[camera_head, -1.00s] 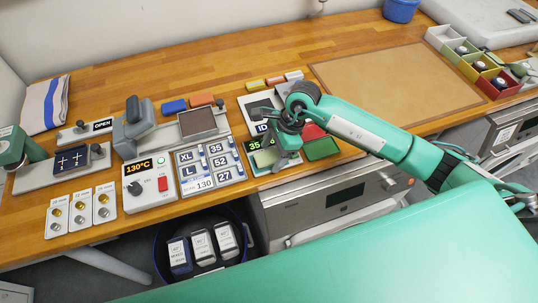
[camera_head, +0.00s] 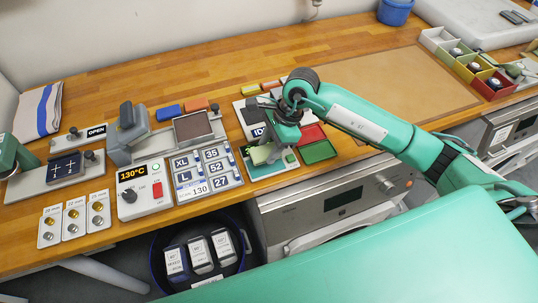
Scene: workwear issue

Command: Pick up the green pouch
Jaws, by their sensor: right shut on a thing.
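My right gripper (camera_head: 273,149) reaches in from the right and points down over a small device with a green button at the counter's front edge. It is shut on the light green pouch (camera_head: 261,155), which shows just left of the fingers and now covers the device's display. The fingers hide part of the pouch, and I cannot tell how far it is above the device.
A green tray (camera_head: 319,152) and a red tray (camera_head: 311,134) lie close right of the gripper. A size board (camera_head: 207,173) and a temperature controller (camera_head: 144,190) stand to the left. A tan mat (camera_head: 390,85) behind is clear.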

